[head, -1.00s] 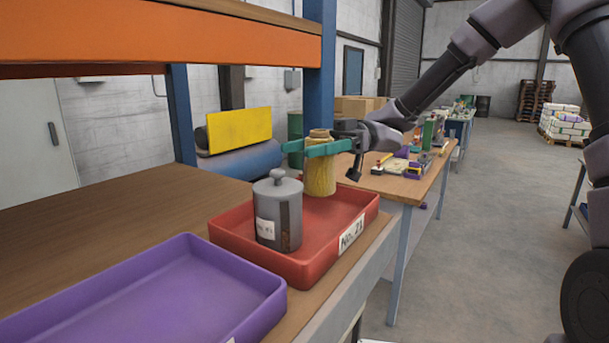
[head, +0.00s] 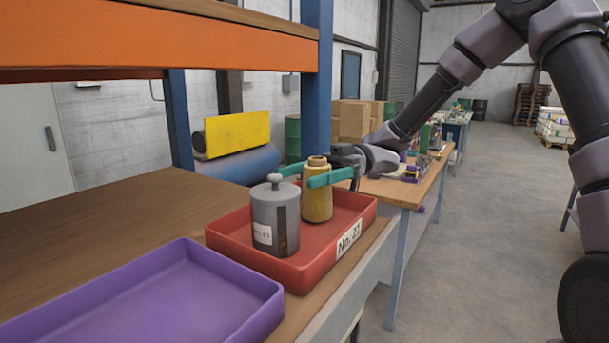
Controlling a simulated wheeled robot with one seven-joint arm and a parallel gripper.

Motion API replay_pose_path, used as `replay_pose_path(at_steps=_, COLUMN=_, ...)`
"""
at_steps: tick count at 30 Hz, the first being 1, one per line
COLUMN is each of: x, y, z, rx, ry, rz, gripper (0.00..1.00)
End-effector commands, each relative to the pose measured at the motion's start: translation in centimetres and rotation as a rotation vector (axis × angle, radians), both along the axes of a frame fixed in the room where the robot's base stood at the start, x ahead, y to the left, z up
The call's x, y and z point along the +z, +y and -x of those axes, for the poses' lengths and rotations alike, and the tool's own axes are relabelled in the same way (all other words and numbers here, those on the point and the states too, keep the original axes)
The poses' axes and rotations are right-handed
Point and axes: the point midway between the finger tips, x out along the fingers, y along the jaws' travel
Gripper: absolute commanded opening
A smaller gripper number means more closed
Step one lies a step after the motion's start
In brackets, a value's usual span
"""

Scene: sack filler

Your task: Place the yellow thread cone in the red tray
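The yellow thread cone (head: 317,205) stands upright in the red tray (head: 228,232), on its floor behind and to the right of a grey lidded canister. My gripper (head: 312,175) has its two green fingers on either side of the cone's upper part. The fingers are spread apart, one in front of the cone and one behind it, and look open. The cone's base shows on the tray floor; part of its left side is close to the canister in the picture.
The grey canister (head: 268,218) stands in the red tray's left part. An empty purple tray (head: 262,318) lies to the left on the wooden bench (head: 110,225). A blue post (head: 317,70) and an orange shelf beam (head: 180,45) rise close behind and above.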

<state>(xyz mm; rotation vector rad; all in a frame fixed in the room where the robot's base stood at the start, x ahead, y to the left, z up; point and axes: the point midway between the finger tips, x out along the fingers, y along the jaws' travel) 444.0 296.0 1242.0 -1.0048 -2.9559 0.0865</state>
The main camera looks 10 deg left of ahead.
Motion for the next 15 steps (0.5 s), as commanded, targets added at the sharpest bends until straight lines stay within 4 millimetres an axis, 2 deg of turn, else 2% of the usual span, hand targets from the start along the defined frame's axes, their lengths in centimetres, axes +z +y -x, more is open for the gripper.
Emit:
replay_pose_path(at_steps=4, x=0.4, y=0.0, z=0.0, rx=0.0, ry=-0.001, rz=0.0, gripper=0.93)
replay_pose_path(at_steps=7, x=0.3, y=-0.7, z=-1.0, rx=-0.003, ry=0.0, rz=-0.001, gripper=0.93)
replay_pose_path(at_steps=15, x=0.3, y=-4.2, z=-5.5, rx=-0.004, ry=0.001, rz=-0.002, gripper=0.93)
